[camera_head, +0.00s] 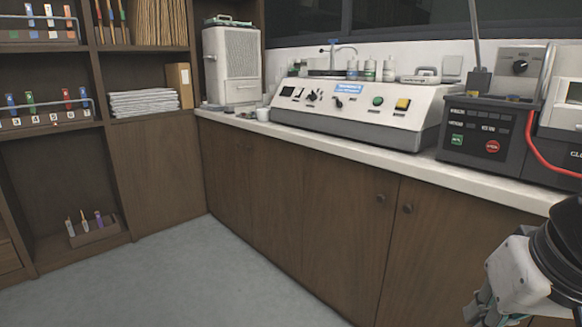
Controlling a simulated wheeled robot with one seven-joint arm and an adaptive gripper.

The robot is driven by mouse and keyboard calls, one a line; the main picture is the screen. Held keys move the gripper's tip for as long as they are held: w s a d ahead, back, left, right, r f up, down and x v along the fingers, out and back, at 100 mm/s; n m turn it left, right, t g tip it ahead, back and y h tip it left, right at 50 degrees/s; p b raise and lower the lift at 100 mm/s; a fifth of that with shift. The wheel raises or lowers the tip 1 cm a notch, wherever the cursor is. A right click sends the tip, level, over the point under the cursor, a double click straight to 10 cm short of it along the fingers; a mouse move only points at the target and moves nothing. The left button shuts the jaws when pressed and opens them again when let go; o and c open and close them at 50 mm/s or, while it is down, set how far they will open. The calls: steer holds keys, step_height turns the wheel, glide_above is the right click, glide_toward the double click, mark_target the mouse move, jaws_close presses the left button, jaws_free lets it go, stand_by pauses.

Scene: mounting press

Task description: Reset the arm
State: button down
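My arm's end shows at the lower right corner, in front of the wooden cabinets. My gripper (484,314) is at the bottom edge, partly cut off by the frame. Its fingers are mostly out of view, so I cannot tell whether it is open or shut or whether it holds anything. The black machine with green and red buttons (480,137) stands on the counter above and behind my arm. I cannot tell from its look alone whether it is the mounting press.
The white counter (430,168) carries a long grey control machine (340,112) and a white cabinet unit (232,65). Wooden cabinets (335,230) stand below. Shelves (90,80) with tube racks and papers fill the left. The grey floor (190,285) is clear.

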steer(key=s+a+f+n+g, duration=0.1)
steer(key=s+a+g, duration=0.1)
steer(key=s, duration=0.4)
steer(key=s+a+f+n+g, duration=0.1)
steer(key=s+a+f+g, duration=0.15)
steer(key=s, duration=0.35)
step_height(320, 180, up, 34)
steer(key=t+p, duration=0.4)
steer(key=p, duration=2.7)
steer(key=shift+d, duration=0.25)
steer(key=shift+d+r+t, duration=0.1)
steer(key=shift+d+t, duration=0.05)
steer(key=shift+t, duration=0.1)
